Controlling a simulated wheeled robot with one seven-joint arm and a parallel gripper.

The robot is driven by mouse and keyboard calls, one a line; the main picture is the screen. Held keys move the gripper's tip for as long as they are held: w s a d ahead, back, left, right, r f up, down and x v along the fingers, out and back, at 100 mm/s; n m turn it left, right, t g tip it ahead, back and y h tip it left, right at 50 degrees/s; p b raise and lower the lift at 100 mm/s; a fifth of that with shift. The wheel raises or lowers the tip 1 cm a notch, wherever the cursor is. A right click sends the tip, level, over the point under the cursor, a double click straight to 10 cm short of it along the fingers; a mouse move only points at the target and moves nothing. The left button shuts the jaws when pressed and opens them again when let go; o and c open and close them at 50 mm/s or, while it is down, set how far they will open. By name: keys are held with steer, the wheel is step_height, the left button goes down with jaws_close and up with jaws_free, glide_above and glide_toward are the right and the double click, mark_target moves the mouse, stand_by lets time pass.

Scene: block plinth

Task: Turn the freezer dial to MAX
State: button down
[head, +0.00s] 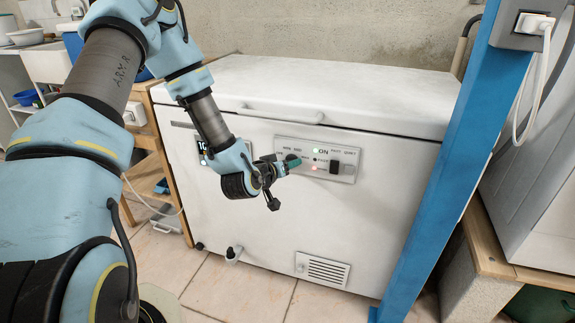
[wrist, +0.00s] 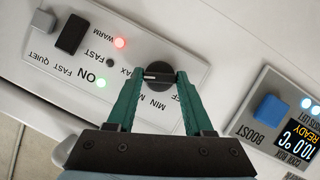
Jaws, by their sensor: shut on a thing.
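The white chest freezer (head: 255,215) has a grey control panel (head: 345,175) on its front, also in the wrist view (wrist: 35,75). The round black freezer dial (wrist: 161,98) sits at the panel's edge, by the letters MIN and a partly covered AX. My gripper (wrist: 160,76) has its green fingers closed on opposite sides of the dial's raised grip. The grip lies roughly level across the wrist view; its exact setting is hard to read. In the head view my gripper (head: 291,161) is at the panel's left part and hides the dial.
A black rocker switch (wrist: 71,34), a green ON light (wrist: 101,83) and a red WARM light (wrist: 120,43) share the panel. A separate display box with a blue BOOST button (wrist: 271,110) is close by. A blue post (head: 440,160) stands right of the panel.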

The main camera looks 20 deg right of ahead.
stand_by(0.4)
steer(key=shift+c, duration=1.6)
jaws_free()
steer(key=p+v, duration=0.3)
steer(key=v, duration=0.7)
steer(key=shift+s+a, duration=0.25)
steer(key=shift+a, duration=0.05)
steer(key=shift+r, duration=0.1)
